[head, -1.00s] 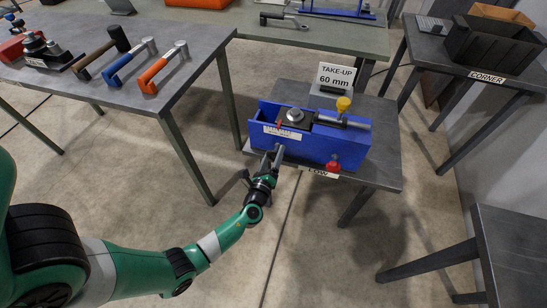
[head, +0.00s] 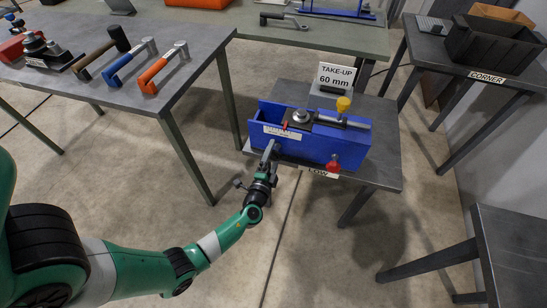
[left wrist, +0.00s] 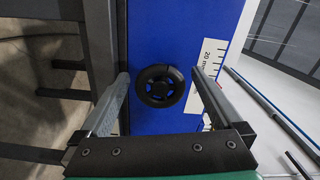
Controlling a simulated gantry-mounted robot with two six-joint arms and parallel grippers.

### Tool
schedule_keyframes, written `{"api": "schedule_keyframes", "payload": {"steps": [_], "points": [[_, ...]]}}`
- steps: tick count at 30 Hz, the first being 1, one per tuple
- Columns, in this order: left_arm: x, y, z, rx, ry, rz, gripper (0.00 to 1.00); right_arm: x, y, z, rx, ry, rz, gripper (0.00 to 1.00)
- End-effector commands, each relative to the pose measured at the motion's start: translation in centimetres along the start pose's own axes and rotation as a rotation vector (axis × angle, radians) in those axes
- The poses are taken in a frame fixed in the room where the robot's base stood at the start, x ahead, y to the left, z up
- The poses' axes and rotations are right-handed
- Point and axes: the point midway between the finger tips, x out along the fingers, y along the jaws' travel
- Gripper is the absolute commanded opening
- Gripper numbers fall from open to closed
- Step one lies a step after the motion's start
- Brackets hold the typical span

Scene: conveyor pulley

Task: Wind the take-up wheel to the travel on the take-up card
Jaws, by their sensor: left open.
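The take-up wheel, a small black handwheel (left wrist: 161,86), sits on the blue end face of the take-up unit (head: 318,152). In the left wrist view it lies between the two spread fingers, with a gap on each side. My left gripper (head: 268,150) is open at the unit's near left side and hides the wheel in the head view. The take-up card (head: 337,77) reads "TAKE-UP 60 mm" and stands behind the unit. A red pointer (head: 285,125) on the sliding block (head: 300,118) stands above a white scale (head: 282,132), whose pointer reading is too small to tell. My right gripper is not in view.
The unit stands on a low grey table (head: 380,150). A workbench (head: 190,40) at left holds tools.

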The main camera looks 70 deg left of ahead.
Motion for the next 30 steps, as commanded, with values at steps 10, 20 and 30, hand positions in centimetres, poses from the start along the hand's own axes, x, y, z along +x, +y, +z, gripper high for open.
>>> {"api": "schedule_keyframes", "payload": {"steps": [10,20,30], "points": [[-3.1,0.0,0.0,0.002,0.002,0.001,1.0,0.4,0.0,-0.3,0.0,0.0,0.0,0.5],[-6.7,0.0,-0.1,0.001,0.002,0.001,1.0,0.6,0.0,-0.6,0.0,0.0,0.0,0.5],[-7.0,0.0,0.0,0.001,0.0,0.0,1.0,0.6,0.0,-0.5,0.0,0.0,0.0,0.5]]}}
